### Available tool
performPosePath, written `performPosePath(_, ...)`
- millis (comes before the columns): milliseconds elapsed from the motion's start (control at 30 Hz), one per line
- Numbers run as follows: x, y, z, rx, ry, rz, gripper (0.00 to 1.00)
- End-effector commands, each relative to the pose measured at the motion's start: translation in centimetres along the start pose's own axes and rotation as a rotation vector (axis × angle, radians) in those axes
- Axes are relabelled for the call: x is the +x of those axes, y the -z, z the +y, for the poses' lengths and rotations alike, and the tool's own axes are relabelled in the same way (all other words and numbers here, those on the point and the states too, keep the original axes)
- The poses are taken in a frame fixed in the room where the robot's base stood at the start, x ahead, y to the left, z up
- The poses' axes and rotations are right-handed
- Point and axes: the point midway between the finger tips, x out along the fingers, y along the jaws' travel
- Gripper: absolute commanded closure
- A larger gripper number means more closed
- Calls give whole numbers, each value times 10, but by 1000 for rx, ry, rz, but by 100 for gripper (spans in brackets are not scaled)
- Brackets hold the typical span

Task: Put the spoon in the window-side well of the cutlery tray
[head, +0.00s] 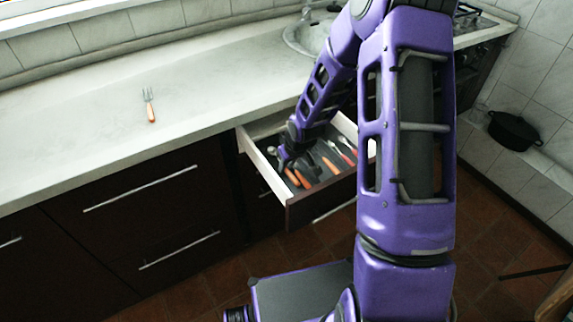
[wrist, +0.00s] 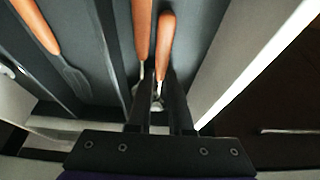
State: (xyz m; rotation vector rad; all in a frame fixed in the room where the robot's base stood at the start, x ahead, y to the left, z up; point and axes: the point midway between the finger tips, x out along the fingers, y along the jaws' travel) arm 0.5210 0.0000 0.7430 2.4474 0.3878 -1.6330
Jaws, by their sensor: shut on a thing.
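In the wrist view my gripper (wrist: 159,92) is shut on the spoon, an orange-handled piece (wrist: 165,45) with a bit of shiny metal between the fingers. Its bowl is mostly hidden by the fingers. It is low in a dark well of the cutlery tray (wrist: 90,20), close beside another orange-handled piece (wrist: 141,35). I cannot tell whether the spoon touches the tray floor. In the head view my gripper (head: 286,157) reaches down into the open drawer (head: 262,172), at the tray's left part.
An orange-handled fork (head: 149,105) lies on the counter (head: 90,130). Across a divider (wrist: 110,45) lies another orange-handled utensil (wrist: 38,25). A red-handled one (head: 345,158) lies farther right. The drawer wall (wrist: 245,60) is close to my gripper's right. A black pot (head: 514,130) stands far right.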

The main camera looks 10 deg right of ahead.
Motion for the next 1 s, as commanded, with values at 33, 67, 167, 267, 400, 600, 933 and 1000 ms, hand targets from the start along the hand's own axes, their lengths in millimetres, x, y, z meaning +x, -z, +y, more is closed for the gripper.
performPosePath(33,1,0,0,0,0,0,76)
performPosePath(67,1,0,0,0,0,0,71)
performPosePath(167,1,0,0,0,0,0,53)
performPosePath(267,0,0,0,0,0,0,51)
performPosePath(400,0,0,0,0,0,0,51)
performPosePath(600,-18,2,1,2,-2,1,51)
performPosePath(933,-90,2,2,4,-2,1,51)
performPosePath(1000,-102,2,1,3,-3,1,51)
